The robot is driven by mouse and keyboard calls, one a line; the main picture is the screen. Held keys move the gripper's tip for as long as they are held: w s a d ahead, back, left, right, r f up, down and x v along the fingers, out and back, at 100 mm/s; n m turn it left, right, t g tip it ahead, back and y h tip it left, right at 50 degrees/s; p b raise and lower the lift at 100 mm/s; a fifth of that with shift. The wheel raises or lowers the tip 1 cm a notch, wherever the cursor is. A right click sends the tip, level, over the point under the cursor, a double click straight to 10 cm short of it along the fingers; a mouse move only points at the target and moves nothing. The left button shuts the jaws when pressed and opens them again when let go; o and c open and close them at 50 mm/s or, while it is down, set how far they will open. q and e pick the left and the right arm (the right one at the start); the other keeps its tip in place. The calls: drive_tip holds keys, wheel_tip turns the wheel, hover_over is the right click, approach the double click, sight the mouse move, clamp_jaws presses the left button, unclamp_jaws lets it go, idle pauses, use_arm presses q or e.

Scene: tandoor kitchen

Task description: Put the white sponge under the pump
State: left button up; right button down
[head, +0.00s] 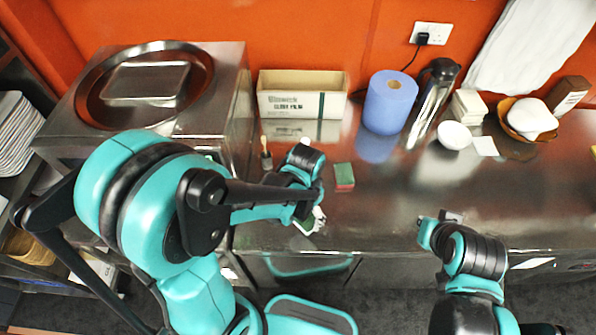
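A small white and green piece (310,221), perhaps the white sponge, shows at the counter's front edge, partly hidden by my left gripper. My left gripper (309,211) is over or against this piece; its fingertips are hidden by the wrist, so I cannot tell whether it holds it. A tall clear and silver dispenser with a black top (432,100), probably the pump, stands at the back of the counter, right of the blue roll. My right gripper (440,222) is over the front edge of the counter, apart from these things; its fingers are not clear.
A green and red sponge (344,177) lies mid-counter. A blue paper roll (390,102), an open carton (302,95), a white bowl (454,135) and a brown bowl (513,127) with a white lump stand behind. The steel counter (400,185) is clear in the middle.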

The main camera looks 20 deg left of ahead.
use_arm(q)
drive_tip(key=w+a, duration=0.1)
drive_tip(key=w, duration=0.4)
drive_tip(key=w+a, duration=0.2)
drive_tip(key=w, duration=0.3)
drive_tip(key=w+a, duration=0.1)
drive_tip(key=w, duration=0.4)
drive_tip(key=shift+w+a+f, duration=0.1)
drive_tip(key=shift+w+a, duration=0.05)
drive_tip(key=shift+w, duration=0.05)
drive_tip(key=shift+f, duration=0.1)
drive_tip(key=shift+s, duration=0.1)
drive_tip(key=shift+f+b, duration=0.6)
drive_tip(key=shift+b, duration=0.05)
drive_tip(key=o, duration=0.7)
drive_tip(key=shift+r, duration=0.1)
